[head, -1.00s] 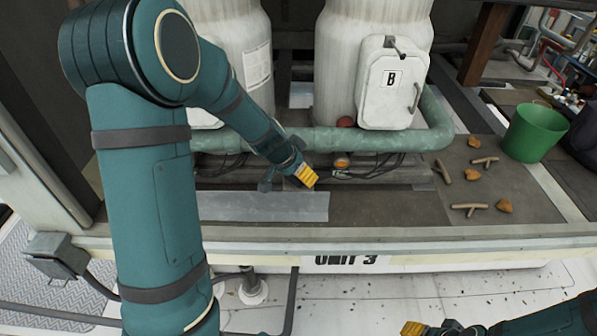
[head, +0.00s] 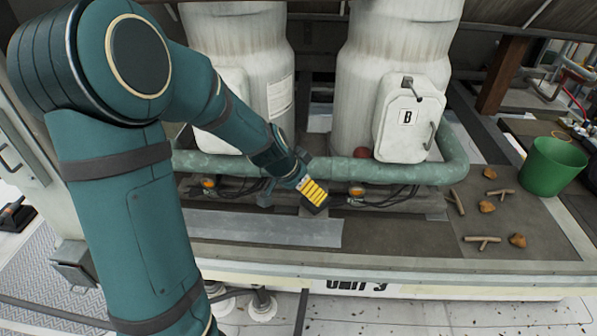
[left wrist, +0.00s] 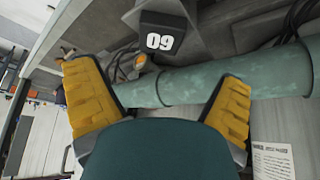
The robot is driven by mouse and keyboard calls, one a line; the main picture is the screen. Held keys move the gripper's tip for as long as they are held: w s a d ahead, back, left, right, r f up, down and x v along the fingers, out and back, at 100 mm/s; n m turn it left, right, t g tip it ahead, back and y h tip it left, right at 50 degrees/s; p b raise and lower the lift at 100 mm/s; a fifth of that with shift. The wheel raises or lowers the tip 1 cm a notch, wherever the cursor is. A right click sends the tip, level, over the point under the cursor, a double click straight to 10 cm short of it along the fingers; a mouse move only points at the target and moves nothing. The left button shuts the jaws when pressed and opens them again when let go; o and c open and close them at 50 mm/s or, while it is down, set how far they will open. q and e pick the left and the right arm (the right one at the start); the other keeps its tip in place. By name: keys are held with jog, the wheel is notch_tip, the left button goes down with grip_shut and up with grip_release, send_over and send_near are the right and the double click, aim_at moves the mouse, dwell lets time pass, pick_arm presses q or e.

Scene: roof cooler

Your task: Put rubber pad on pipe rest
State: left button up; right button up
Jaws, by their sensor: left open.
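My left gripper (head: 313,194) is in front of the green pipe (head: 345,171) in the head view, with its yellow fingers pointing down and to the right. In the left wrist view its two yellow fingers (left wrist: 166,105) are spread wide, with nothing held between them. The pipe (left wrist: 190,87) runs across beyond the fingertips. A grey block with a dark plate marked 09 (left wrist: 160,36) stands beside the pipe; I cannot tell whether it is the pipe rest. I cannot make out the rubber pad for certain. My right gripper is not in view.
Two white tanks (head: 240,75) stand behind the pipe; a white box marked B (head: 408,118) is on the right one. A grey strip (head: 260,229) lies on the deck. Sticks and brown lumps (head: 487,207) lie near a green bucket (head: 553,166).

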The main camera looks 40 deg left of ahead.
pick_arm(q)
jog(key=shift+p+v, duration=0.4)
jog(key=shift+v, duration=1.3)
jog(key=s+d+f+n+g, duration=0.2)
jog(key=d+f, duration=0.8)
jog(key=f, duration=0.4)
jog(key=s+d+f+n+h, duration=0.1)
jog(key=s+d+f, duration=0.3)
jog(key=d+f, duration=0.1)
jog(key=s+d+f+n+g+h, duration=0.1)
jog(key=s+d+f, duration=0.3)
jog(key=d, duration=0.3)
jog(key=shift+d+f+n+g+h, duration=0.3)
jog(key=shift+d+f, duration=0.05)
jog(key=shift+d, duration=0.05)
jog(key=shift+s+f, duration=0.1)
jog(key=shift+f, duration=0.05)
